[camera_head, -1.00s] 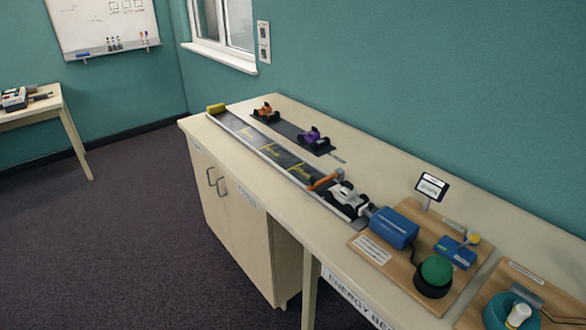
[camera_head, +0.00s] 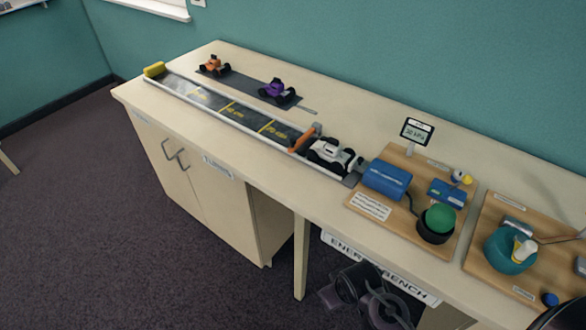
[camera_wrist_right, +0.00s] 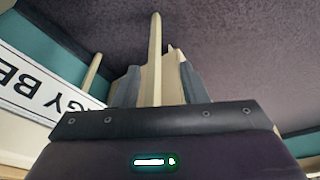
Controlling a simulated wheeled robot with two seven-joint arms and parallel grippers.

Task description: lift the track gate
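The track gate (camera_head: 303,141) is an orange bar lying across the lower end of the dark track (camera_head: 231,112), directly in front of a white car (camera_head: 331,154). No gripper touches it. In the right wrist view my right gripper (camera_wrist_right: 160,82) has two grey fingers apart with nothing held. The bench leg and cabinet show beyond them. A dark arm part of mine (camera_head: 370,297) shows low in front of the bench in the head view; I cannot tell which arm it is. I cannot identify my left gripper.
A blue box (camera_head: 387,179) and a green dome (camera_head: 440,217) stand on a wooden board right of the track. An orange car (camera_head: 214,65) and a purple car (camera_head: 277,91) sit on a dark strip behind it. A small display (camera_head: 416,131) stands at the back.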

